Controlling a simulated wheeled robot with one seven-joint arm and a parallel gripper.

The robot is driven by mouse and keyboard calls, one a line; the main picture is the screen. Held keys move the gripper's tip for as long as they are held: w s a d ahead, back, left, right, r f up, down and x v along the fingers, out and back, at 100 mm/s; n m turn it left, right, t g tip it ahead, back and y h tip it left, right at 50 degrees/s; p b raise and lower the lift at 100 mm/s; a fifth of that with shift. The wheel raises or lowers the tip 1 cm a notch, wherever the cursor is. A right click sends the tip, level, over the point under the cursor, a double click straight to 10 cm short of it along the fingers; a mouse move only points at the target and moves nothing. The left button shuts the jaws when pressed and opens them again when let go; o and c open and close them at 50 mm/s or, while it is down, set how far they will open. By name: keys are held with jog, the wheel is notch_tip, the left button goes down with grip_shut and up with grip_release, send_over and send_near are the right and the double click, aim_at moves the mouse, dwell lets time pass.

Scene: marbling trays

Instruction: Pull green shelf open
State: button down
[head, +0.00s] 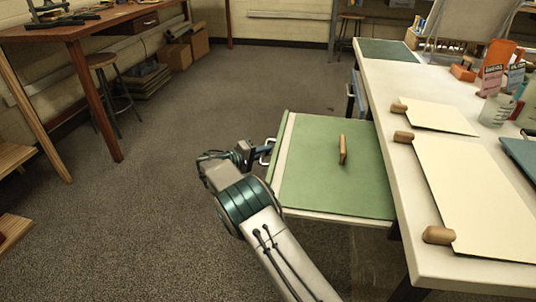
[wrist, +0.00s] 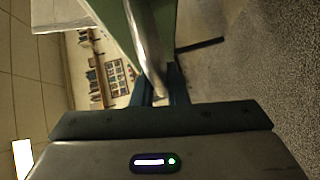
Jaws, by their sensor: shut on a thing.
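The green shelf (head: 318,190) is a flat green board with a pale front edge, drawn out from the left side of the white table. A metal handle (head: 266,151) sits on its front edge. My gripper (head: 259,151) is at that handle, with my arm reaching up from the bottom of the head view. In the wrist view, my gripper's fingers (wrist: 162,90) are shut on the bright metal bar of the handle (wrist: 145,50). The shelf's green edge (wrist: 118,30) shows beside the bar. Part of the handle is hidden by the fingers.
A small wooden block (head: 343,149) stands on the shelf. The white table (head: 395,95) at the right holds cream sheets, wooden pieces, bottles and cups. A wooden desk (head: 75,30) and a stool (head: 103,62) stand at the left. The carpet (head: 150,200) left of the shelf is clear.

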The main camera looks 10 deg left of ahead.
jog(key=c, duration=1.5)
grip_release()
jog(key=shift+o, duration=0.2)
jog(key=shift+a, duration=0.1)
jog(key=p+v, duration=0.3)
jog(key=v, duration=1)
jog(key=shift+s+a, duration=0.25)
jog(key=shift+a, duration=0.05)
jog(key=shift+r, duration=0.1)
